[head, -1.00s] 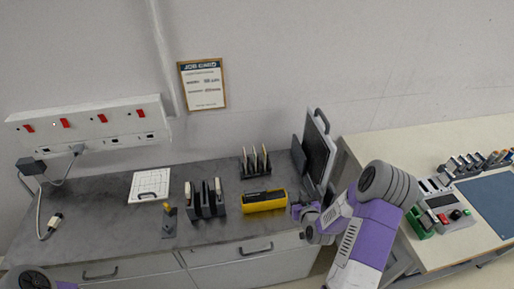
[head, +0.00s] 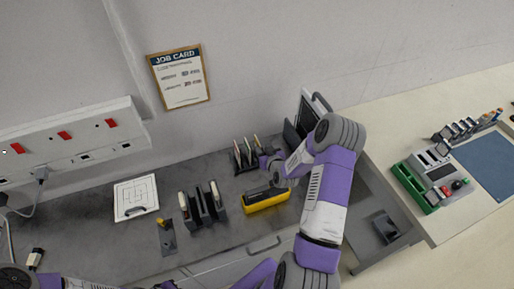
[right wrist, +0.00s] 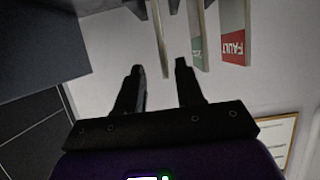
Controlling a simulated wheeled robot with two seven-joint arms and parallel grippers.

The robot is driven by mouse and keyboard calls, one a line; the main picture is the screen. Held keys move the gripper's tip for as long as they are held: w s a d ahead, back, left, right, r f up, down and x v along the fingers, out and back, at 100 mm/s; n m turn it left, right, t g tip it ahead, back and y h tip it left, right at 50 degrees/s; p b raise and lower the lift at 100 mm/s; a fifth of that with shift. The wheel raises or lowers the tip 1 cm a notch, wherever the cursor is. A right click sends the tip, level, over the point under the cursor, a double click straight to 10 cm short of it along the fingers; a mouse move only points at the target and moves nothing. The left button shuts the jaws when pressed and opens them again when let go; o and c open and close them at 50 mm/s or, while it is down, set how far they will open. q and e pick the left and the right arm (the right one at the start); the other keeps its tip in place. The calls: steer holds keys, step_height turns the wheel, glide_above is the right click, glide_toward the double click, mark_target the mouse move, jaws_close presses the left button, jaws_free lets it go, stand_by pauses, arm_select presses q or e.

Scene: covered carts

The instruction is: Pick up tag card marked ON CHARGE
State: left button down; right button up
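A dark rack (head: 252,167) with several upright tag cards (head: 237,153) stands at the back of the grey bench in the head view. My right gripper (head: 264,157) is at the right side of this rack. In the right wrist view my right gripper (right wrist: 161,72) is open, its two fingers apart. A pale card seen nearly edge-on (right wrist: 159,35) reaches down to between the fingertips, touching neither. Another card (right wrist: 197,38) stands beside it, then a card with a red panel reading FAULT (right wrist: 234,46). No ON CHARGE lettering is readable. My left gripper's fingers are not in view.
A yellow-and-black case (head: 265,202) lies in front of the rack. A dark holder with upright items (head: 203,210) and a white panel (head: 135,198) are to its left. A dark upright screen (head: 306,115) stands close on the right. The wall socket strip (head: 75,140) is at left.

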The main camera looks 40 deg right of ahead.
mark_target(258, 144)
steer(key=shift+a+p+x, duration=0.15)
steer(key=shift+p+x, duration=0.15)
steer(key=shift+x, duration=1.2)
steer(key=shift+a+p+x, duration=0.1)
steer(key=shift+p+x, duration=0.15)
steer(key=shift+x, duration=1.3)
steer(key=shift+w, duration=0.1)
steer(key=shift+c, duration=0.4)
jaws_close()
